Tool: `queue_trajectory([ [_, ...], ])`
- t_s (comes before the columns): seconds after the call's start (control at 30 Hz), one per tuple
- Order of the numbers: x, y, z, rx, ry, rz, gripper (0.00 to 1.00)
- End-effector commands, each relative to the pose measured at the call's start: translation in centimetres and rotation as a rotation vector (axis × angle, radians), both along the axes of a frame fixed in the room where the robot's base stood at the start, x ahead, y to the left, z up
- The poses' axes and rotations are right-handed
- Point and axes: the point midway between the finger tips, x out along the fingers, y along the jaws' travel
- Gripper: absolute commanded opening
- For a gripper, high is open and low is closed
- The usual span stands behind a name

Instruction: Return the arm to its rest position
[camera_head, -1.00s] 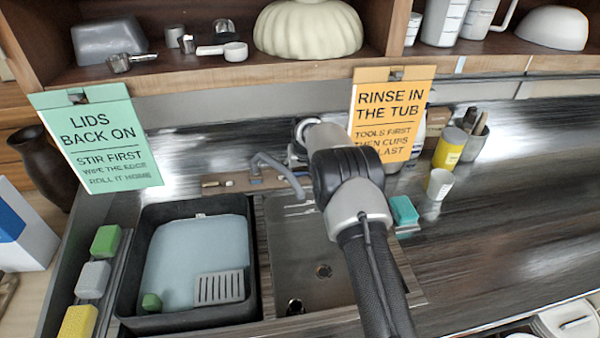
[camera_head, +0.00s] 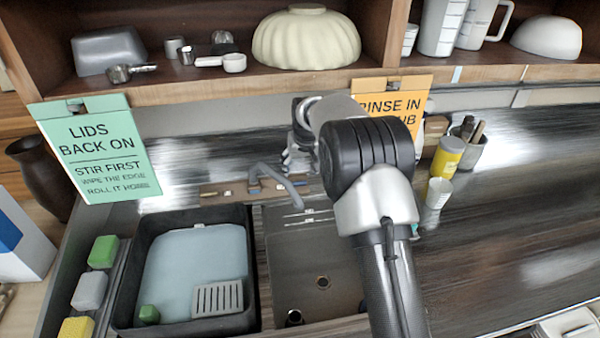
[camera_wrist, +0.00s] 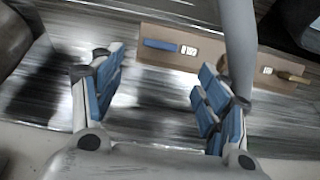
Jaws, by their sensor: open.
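My arm rises from the bottom right of the head view and bends over the counter, its elbow in front of the orange sign (camera_head: 405,105). My gripper (camera_head: 300,160) is small and partly hidden behind the arm, near the back of the counter, to the right of the faucet. In the wrist view my gripper (camera_wrist: 160,95) is open, its blue-padded fingers wide apart with nothing between them. Beyond the fingers are a brown strip (camera_wrist: 205,72) with small items and the grey faucet (camera_wrist: 238,40), close to the right finger.
A sink (camera_head: 310,265) and a black tub (camera_head: 130,270) with pale blue water, a slotted grey piece (camera_head: 218,298) and a green block (camera_head: 149,314) lie below. A yellow jar (camera_head: 448,157) and a white cup (camera_head: 438,193) stand right of my arm. The shelf edge (camera_head: 230,88) overhangs behind.

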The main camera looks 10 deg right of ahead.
Motion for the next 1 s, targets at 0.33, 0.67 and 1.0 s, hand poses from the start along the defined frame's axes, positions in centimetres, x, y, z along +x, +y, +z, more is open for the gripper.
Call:
queue_trajectory([
  [0.33, -0.3, 0.0, 0.7, 0.0, 0.002, 0.0, 0.68],
  [0.67, -0.9, 0.0, 2.1, 0.0, -0.005, 0.0, 0.68],
  [1.0, -10.6, 0.0, 13.7, -0.003, -0.032, 0.004, 0.68],
])
